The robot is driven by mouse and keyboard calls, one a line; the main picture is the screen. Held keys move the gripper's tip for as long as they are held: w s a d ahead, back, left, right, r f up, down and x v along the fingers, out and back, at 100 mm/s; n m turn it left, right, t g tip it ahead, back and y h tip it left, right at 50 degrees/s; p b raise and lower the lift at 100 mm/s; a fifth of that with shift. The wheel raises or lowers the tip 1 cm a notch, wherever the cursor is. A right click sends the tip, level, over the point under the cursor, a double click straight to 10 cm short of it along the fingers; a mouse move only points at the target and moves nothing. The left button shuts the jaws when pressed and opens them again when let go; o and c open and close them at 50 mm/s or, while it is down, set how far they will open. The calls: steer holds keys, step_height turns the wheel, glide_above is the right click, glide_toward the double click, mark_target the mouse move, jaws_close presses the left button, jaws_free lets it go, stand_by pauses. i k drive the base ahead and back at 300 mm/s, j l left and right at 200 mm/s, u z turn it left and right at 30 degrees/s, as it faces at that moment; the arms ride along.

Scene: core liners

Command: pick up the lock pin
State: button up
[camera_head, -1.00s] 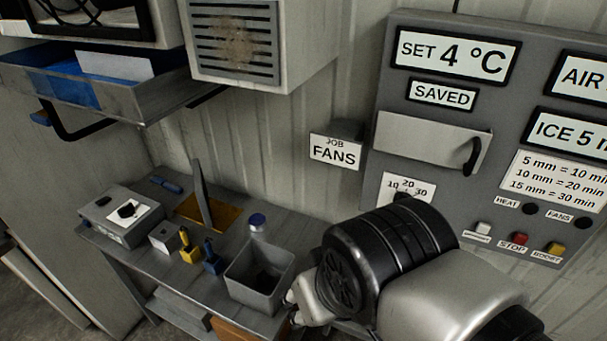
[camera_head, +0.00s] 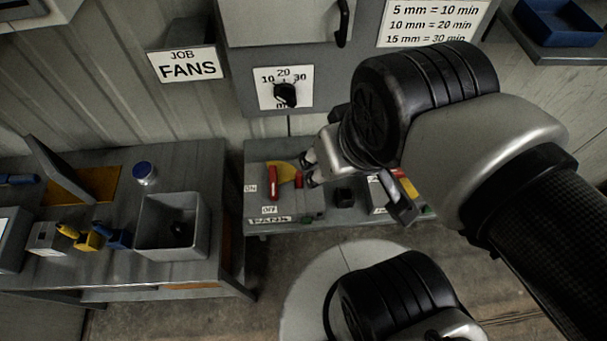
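No part is clearly recognisable as the lock pin. A small red piece (camera_head: 299,180) stands on the grey fans panel (camera_head: 284,208), beside a red lever (camera_head: 272,184) and a yellow curved plate (camera_head: 286,170); I cannot tell whether it is the pin. My gripper (camera_head: 309,170) is just right of the red piece in the picture, its two small fingertips apart with nothing seen between them. Whether it touches the piece cannot be told. My wrist and arm hide part of the panel to the right.
Left of the panel, a bench (camera_head: 195,160) holds a grey open bin (camera_head: 172,240), a blue-capped jar (camera_head: 145,172) and yellow and blue small items. A black block (camera_head: 343,195) is on the panel's right.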

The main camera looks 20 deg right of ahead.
mark_target(298, 173)
steer(key=j+z, duration=0.15)
steer(key=z, duration=0.2)
steer(key=j+z, duration=0.2)
steer(key=z, duration=0.15)
steer(key=j+z, duration=0.15)
steer(key=z, duration=0.2)
